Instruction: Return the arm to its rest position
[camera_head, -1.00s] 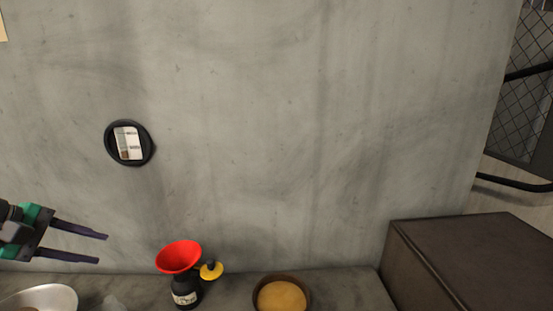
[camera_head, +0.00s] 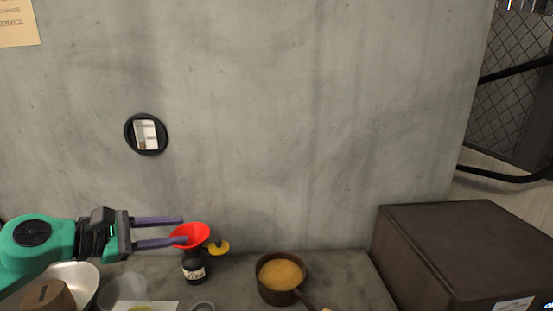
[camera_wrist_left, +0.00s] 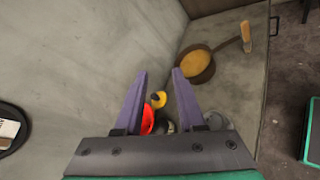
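My left gripper (camera_head: 183,231) comes in from the left in the head view, its two purple fingers apart with nothing between them. My right gripper is not in view.
A pan of yellow food (camera_head: 281,273) sits on the counter. A metal bowl (camera_head: 85,281) is at the lower left. A brown box (camera_head: 455,245) stands right. A round black-framed item (camera_head: 146,134) is on the wall.

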